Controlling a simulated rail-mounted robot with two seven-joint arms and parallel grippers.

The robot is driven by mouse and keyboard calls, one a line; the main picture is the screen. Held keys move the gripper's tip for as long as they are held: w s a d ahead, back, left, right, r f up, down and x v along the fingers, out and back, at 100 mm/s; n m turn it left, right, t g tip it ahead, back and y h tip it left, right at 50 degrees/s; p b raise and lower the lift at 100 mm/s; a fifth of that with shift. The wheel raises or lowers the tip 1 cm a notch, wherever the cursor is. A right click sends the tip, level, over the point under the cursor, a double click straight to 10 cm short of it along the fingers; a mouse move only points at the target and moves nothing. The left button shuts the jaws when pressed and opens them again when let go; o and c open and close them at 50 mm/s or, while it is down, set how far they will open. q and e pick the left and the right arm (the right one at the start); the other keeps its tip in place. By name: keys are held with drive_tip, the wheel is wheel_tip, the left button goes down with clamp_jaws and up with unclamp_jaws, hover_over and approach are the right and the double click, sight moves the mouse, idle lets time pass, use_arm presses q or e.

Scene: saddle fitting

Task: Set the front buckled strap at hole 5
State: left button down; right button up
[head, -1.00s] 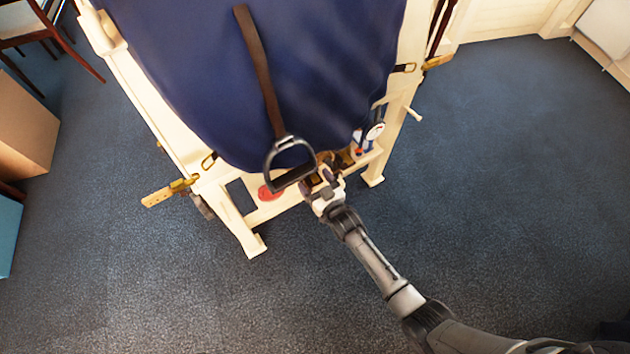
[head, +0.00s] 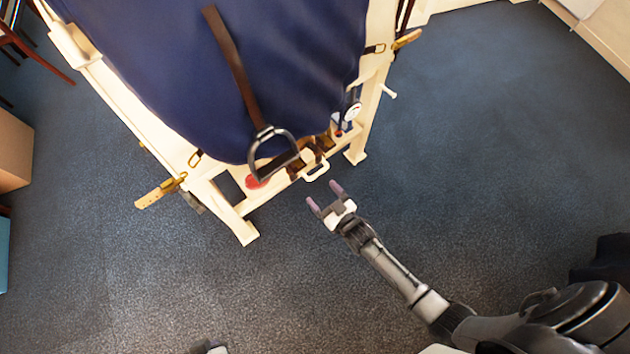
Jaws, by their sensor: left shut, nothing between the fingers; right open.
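A tan strap end with small holes and a brass-coloured buckle (head: 160,190) sticks out at the left side of the cream stand (head: 222,213). A similar brass-coloured piece (head: 406,39) sits on the right side, with a small buckle (head: 375,48) beside it. I cannot tell which is the front strap or which hole is used. My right gripper (head: 324,198) is open and empty over the floor, just in front of the stand and apart from it. Only a small part of my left gripper (head: 209,346) shows at the bottom edge; its fingers are hardly visible and it touches no strap.
A navy blue cover (head: 300,60) drapes over the stand. A brown leather (head: 232,65) with a metal stirrup (head: 272,134) hangs over its front. A tray with a cream handle (head: 316,167), small items and a red disc (head: 257,181) lies below.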

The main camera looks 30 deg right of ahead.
drive_tip(key=shift+s+d, duration=0.15)
drive_tip(key=shift+s, duration=0.6)
idle(0.5)
